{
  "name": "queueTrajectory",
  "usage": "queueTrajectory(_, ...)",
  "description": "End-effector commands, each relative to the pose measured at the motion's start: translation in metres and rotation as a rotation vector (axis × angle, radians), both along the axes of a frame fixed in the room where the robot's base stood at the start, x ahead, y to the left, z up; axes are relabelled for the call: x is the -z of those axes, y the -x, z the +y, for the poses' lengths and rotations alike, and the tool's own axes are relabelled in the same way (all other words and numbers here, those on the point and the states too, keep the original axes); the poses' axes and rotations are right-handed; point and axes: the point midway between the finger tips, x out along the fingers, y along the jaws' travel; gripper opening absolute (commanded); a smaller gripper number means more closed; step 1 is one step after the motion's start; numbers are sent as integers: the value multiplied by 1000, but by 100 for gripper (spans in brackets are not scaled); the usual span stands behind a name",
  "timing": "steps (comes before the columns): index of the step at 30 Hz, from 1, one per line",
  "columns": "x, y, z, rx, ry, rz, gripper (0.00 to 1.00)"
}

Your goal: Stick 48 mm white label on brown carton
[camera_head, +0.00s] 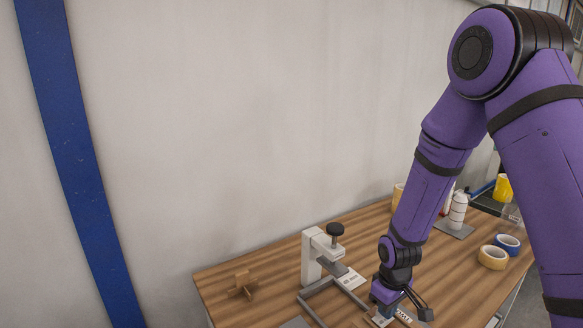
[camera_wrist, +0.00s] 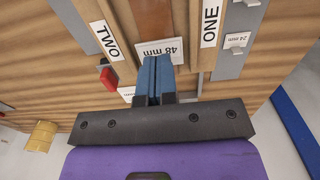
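A white label printed "48 mm" (camera_wrist: 163,48) lies upside down in the wrist view, just beyond my fingertips. My gripper (camera_wrist: 157,62) has its two blue fingers close together, and their tips overlap the label's near edge. I cannot tell whether any of the label is pinched between them. A brown piece (camera_wrist: 152,18) lies directly beyond the label, between strips marked TWO (camera_wrist: 108,40) and ONE (camera_wrist: 210,27); I cannot tell whether it is the carton. In the head view my gripper (camera_head: 408,304) is low over the table's front, and its fingertips are hard to make out.
A white clamp-like fixture (camera_head: 312,260) with a black knob stands left of my gripper on the wooden table (camera_head: 225,275). Tan tape (camera_head: 493,257) and blue tape (camera_head: 508,243) rolls lie at right. A white bottle (camera_head: 457,211) stands behind.

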Motion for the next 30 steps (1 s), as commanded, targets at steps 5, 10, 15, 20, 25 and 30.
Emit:
queueTrajectory(5,-13,0,0,0,0,-1,0)
queueTrajectory(10,-25,0,0,0,0,-1,0)
queueTrajectory(15,-36,0,0,1,0,-1,0)
queueTrajectory(20,-47,-1,0,1,0,-2,0)
queueTrajectory(25,-57,0,0,1,0,-2,0)
queueTrajectory(30,-60,0,0,0,0,0,0)
